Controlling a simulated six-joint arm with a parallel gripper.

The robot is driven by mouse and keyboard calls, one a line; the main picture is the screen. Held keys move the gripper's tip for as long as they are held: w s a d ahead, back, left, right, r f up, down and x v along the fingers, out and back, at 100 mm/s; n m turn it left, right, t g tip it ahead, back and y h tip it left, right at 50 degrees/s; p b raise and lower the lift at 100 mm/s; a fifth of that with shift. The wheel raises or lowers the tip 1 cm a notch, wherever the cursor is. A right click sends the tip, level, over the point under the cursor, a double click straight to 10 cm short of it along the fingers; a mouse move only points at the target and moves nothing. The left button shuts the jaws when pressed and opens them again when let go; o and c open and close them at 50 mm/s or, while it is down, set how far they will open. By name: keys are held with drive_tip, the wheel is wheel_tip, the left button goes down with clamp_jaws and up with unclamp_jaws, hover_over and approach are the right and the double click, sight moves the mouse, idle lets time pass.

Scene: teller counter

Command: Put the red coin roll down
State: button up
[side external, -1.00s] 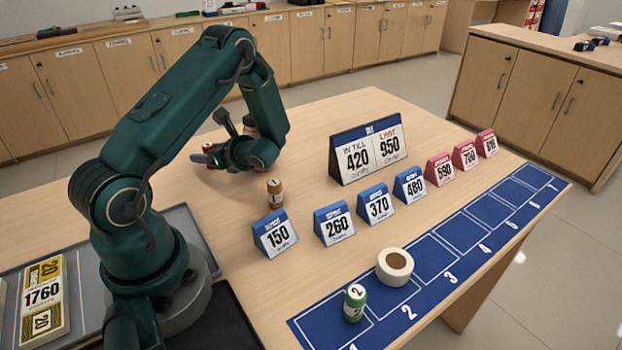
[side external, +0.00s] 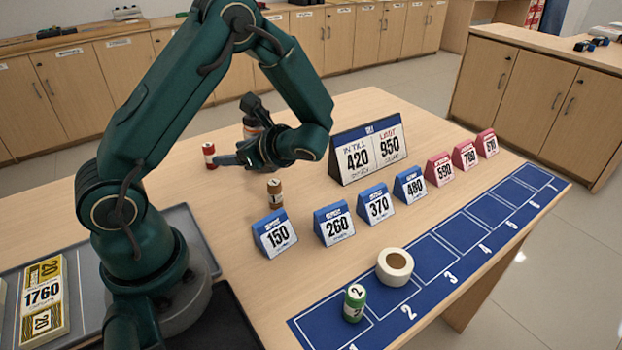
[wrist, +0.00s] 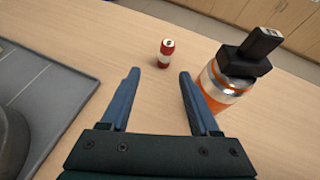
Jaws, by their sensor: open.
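The red coin roll (side external: 209,155), with a pale band, stands upright on the far left part of the table. It also shows in the wrist view (wrist: 166,54), beyond the fingertips and clear of them. My gripper (wrist: 159,75) is open and empty, its two blue fingers pointing toward the roll. In the side view my gripper (side external: 222,161) is low over the table, just right of the roll.
An orange jar with a black top (wrist: 222,90) stands close by my right finger. A green roll (side external: 355,303) and a cream tape ring (side external: 394,267) are on the blue numbered strip (side external: 463,230).

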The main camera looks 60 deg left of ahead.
drive_tip(key=s+d+r+n+t+h, duration=0.2)
drive_tip(key=d+r+n+t+h, duration=0.2)
drive_tip(key=d, duration=0.6)
drive_tip(key=s+d+r+n+t+h, duration=0.2)
drive_tip(key=d+r+n+t+h, duration=0.3)
drive_tip(key=d+n+h, duration=0.3)
drive_tip(key=shift+s+d+n, duration=0.2)
drive_tip(key=shift+d+n, duration=0.7)
drive_tip(key=shift+d, duration=0.35)
